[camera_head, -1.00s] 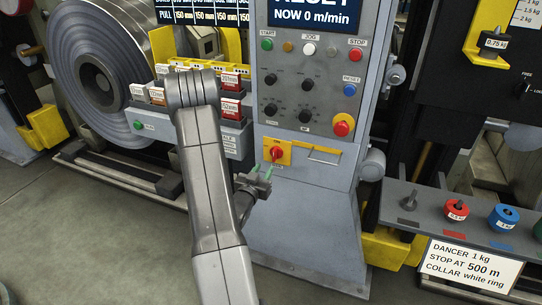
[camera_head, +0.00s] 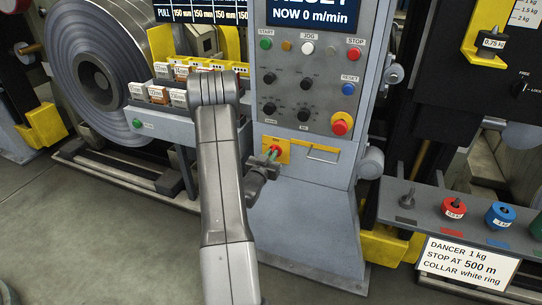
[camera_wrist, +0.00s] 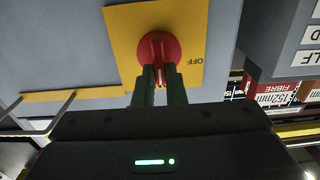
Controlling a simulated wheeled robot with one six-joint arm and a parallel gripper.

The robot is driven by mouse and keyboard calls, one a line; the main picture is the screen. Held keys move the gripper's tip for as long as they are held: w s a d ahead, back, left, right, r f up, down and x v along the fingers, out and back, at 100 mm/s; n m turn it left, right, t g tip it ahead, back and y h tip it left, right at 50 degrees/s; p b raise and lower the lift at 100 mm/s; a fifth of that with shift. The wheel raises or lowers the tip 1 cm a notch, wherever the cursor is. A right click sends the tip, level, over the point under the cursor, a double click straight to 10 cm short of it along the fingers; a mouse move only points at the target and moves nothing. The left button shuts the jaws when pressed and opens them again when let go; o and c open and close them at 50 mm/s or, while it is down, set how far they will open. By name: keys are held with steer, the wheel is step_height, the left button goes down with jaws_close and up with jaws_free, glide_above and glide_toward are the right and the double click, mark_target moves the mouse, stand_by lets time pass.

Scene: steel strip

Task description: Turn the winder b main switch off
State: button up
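The main switch is a red rotary knob (camera_wrist: 158,50) on a yellow plate (camera_wrist: 120,20), low on the grey control cabinet. In the wrist view "OFF" is printed on the plate to the right of the knob, and the knob's ridge runs up and down. My gripper (camera_wrist: 160,72) is at the knob, its two green fingers close on either side of the ridge with only a narrow gap between them. In the head view my gripper (camera_head: 272,155) covers part of the plate (camera_head: 284,146) and most of the knob.
Above are several buttons, black dials and a red emergency button (camera_head: 341,123). A rack of labelled blocks (camera_head: 160,96) stands left of the cabinet. A shelf (camera_head: 425,205) with coloured weights is at the right.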

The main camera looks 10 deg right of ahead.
jaws_close()
steer(key=shift+w+a+f+n+b, duration=0.15)
steer(key=shift+n+b, duration=0.55)
steer(key=shift+n, duration=2.3)
steer(key=shift+w+a+f+n+b, duration=0.2)
steer(key=shift+n+b, duration=0.45)
steer(key=shift+n, duration=2.35)
steer(key=shift+a+f+n+b, duration=0.2)
steer(key=shift+n+b, duration=0.5)
steer(key=shift+n, duration=2.3)
steer(key=o, duration=0.7)
jaws_free()
steer(key=shift+f, duration=0.1)
steer(key=shift+c, duration=0.2)
